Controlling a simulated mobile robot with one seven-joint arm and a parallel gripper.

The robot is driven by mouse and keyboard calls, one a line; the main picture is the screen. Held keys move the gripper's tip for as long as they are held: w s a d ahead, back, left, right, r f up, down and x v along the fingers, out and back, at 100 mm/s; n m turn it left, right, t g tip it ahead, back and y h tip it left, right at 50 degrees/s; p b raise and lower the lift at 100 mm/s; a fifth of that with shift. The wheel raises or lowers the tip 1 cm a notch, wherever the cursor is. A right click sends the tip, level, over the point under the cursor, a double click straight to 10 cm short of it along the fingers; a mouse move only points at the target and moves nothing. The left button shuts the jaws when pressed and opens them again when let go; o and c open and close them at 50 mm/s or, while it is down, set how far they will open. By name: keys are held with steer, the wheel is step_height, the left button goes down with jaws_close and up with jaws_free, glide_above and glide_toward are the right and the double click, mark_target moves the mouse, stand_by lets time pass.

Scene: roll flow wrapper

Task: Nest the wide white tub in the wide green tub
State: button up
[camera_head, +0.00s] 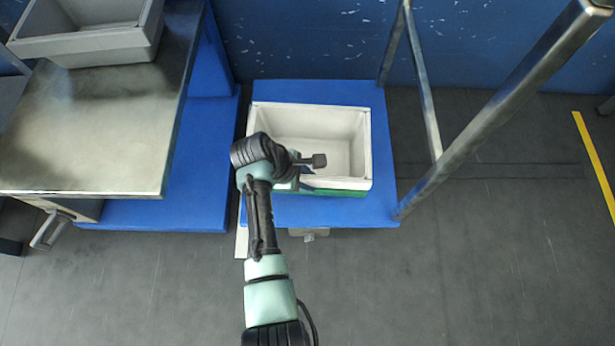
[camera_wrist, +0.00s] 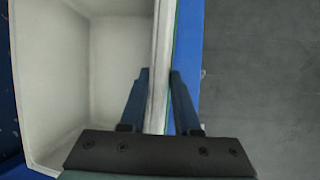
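The wide white tub (camera_head: 335,118) sits upright on a blue surface in the head view. A strip of the wide green tub (camera_head: 345,193) shows beneath its near edge, so the white tub appears to be in it; most of the green tub is hidden. My gripper (camera_head: 304,184) is at the near wall of the tubs. In the wrist view, my fingers (camera_wrist: 160,72) straddle the white tub's wall (camera_wrist: 159,60), one inside and one outside. They look open, with a gap on the outer side. A thin green line (camera_wrist: 174,35) runs along the wall's outside.
The blue stand (camera_head: 384,205) carries the tubs, with metal posts (camera_head: 470,138) at its right. A steel-topped table (camera_head: 85,140) stands at the left with a grey bin (camera_head: 90,42) on it. The floor (camera_head: 480,270) at the front right is clear.

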steer(key=o, duration=0.5)
steer(key=shift+c, duration=0.2)
steer(key=p+v, duration=0.7)
steer(key=v, duration=0.6)
steer(key=shift+p, duration=0.3)
